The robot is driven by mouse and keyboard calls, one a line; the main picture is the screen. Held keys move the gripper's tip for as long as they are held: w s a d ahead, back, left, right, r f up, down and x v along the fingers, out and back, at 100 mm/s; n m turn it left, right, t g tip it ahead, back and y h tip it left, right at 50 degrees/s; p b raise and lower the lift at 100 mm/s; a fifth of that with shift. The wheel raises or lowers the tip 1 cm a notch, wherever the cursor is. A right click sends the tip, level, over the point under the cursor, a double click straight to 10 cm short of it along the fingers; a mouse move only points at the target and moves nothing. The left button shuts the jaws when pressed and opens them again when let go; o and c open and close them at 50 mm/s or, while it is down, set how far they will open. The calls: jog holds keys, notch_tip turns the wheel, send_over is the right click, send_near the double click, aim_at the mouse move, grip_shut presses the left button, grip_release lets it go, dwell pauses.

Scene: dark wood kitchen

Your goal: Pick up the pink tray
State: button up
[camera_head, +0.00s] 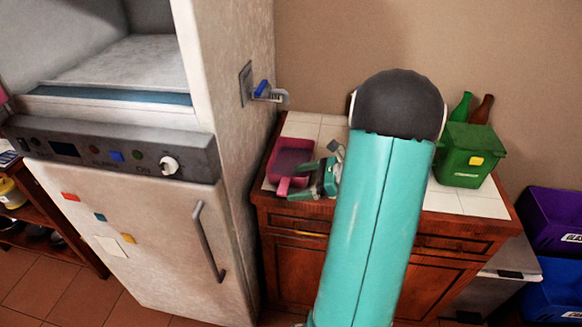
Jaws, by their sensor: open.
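The pink tray (279,182) lies on the left part of the tiled counter top, close to the fridge. It looks like a shallow box with a dark inside, and its near end sticks out toward the counter's front edge. My gripper (302,182) is at the tray's right side, with its teal fingers apart and pointing left toward it. One finger is near the tray's front end. I cannot tell whether the fingers touch the tray. My teal arm hides the middle of the counter and part of the gripper.
A tall fridge (140,220) stands directly left of the counter (470,203). Purple (550,217) and blue (553,290) bins stand further right.

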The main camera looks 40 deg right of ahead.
aim_at(280, 184)
jog(key=x, duration=0.3)
jog(key=shift+w+a+f, duration=0.1)
jog(key=shift+w+f, duration=0.2)
jog(key=shift+w, duration=0.05)
jog(key=c, duration=1.4)
jog(key=shift+r, duration=0.1)
